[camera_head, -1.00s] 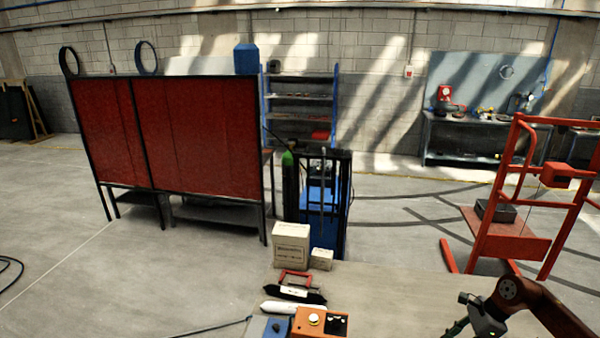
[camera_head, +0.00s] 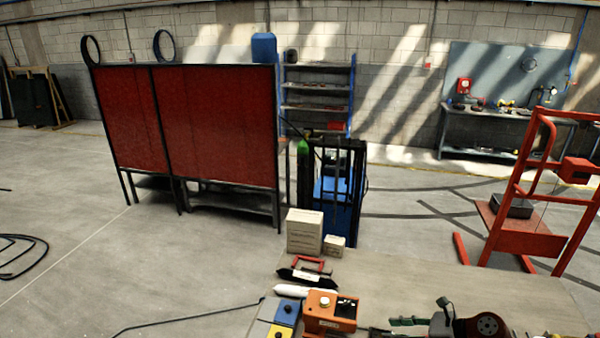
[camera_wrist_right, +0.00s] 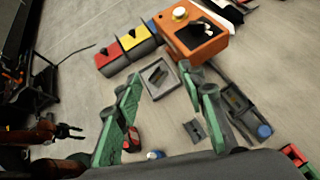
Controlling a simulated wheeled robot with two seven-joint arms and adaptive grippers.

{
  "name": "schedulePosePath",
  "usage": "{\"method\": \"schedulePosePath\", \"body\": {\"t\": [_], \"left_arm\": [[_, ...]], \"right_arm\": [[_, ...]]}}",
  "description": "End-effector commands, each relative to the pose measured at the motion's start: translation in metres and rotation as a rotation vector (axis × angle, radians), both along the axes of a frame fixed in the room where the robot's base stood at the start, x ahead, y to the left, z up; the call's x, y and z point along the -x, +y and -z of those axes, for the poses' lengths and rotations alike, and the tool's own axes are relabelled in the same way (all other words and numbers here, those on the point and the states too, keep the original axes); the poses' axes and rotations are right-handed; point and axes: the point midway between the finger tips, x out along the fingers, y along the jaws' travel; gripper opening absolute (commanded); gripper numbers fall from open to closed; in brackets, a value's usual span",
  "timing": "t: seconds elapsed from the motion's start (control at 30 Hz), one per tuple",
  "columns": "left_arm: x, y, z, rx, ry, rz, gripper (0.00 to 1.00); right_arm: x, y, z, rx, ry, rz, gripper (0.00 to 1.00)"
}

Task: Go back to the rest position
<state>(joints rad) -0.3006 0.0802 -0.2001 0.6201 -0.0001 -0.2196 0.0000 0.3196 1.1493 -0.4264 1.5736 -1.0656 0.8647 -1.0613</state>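My right gripper (camera_head: 424,313) is low in the head view, over the near part of the table (camera_head: 400,283). In the right wrist view its green-padded fingers (camera_wrist_right: 162,80) are spread apart, with nothing held between them. Below and between them on the table is a small grey square tray (camera_wrist_right: 160,77). My left gripper (camera_wrist_right: 70,132) shows small at the left of the right wrist view, its two dark fingers apart and empty beside the table. It is outside the head view.
A red frame (camera_head: 525,240) stands beyond at right. Red panels (camera_head: 220,130) stand at back left, with open floor in front.

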Motion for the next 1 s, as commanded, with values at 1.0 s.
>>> {"method": "schedulePosePath", "body": {"t": [1.0], "left_arm": [[-0.002, 0.0, 0.0, 0.0, -0.002, 0.0, 0.4]], "right_arm": [[0.203, -0.101, 0.167, 1.907, -0.889, -2.089, 0.37]]}}
